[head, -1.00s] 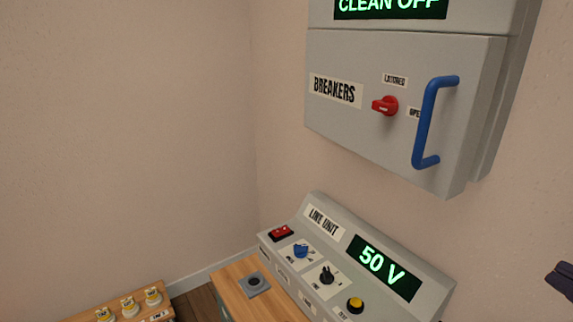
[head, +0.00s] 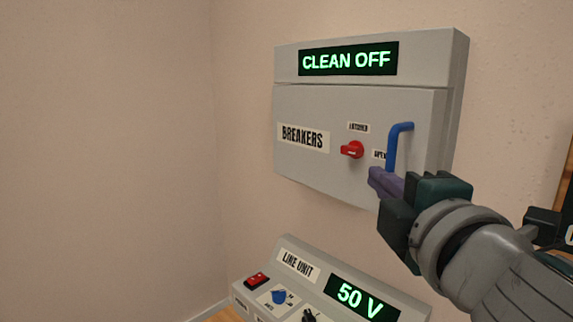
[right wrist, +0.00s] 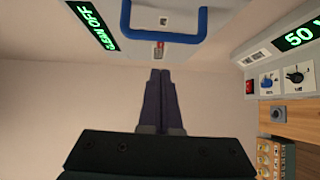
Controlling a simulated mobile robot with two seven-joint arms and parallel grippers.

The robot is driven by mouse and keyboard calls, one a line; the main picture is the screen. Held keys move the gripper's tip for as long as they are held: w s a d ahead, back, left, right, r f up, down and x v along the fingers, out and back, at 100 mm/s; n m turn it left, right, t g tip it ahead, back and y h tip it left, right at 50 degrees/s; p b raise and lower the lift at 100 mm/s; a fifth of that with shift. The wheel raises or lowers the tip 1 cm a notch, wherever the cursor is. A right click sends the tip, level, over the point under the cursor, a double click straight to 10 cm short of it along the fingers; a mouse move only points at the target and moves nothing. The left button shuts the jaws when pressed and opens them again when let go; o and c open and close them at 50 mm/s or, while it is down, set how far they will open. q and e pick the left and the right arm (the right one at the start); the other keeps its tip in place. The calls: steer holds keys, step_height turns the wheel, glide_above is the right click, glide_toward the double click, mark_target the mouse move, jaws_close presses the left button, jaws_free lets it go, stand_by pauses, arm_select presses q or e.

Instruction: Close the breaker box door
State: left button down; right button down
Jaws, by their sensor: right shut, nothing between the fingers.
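The grey breaker box (head: 456,70) hangs on the wall in the head view, with a green "CLEAN OFF" display at its top. Its door (head: 330,165) carries a "BREAKERS" label, a red knob (head: 351,149) and a blue handle (head: 393,145). The door looks flush or nearly flush; any small gap is hard to tell. My right gripper (head: 376,180) is shut and empty, in front of the door's lower right, overlapping the handle's lower end. In the right wrist view its fingers (right wrist: 160,75) point toward the door, with the blue handle (right wrist: 165,39) beyond; contact cannot be told. My left gripper is not in view.
The sloped line unit (head: 310,285) stands below the box, with a "50 V" display, a red switch and knobs. A wooden surface (right wrist: 300,123) and a crate of small parts (right wrist: 267,155) show in the right wrist view. The wall left of the box is bare.

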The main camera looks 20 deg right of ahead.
mark_target(403, 160)
steer(key=d, duration=0.1)
steer(key=w+d, duration=0.1)
steer(key=d, duration=0.1)
steer(key=shift+w+d, duration=0.2)
steer(key=shift+w, duration=0.15)
steer(key=d, duration=0.5)
steer(key=shift+d+f+p, duration=0.1)
steer(key=shift+p, duration=0.2)
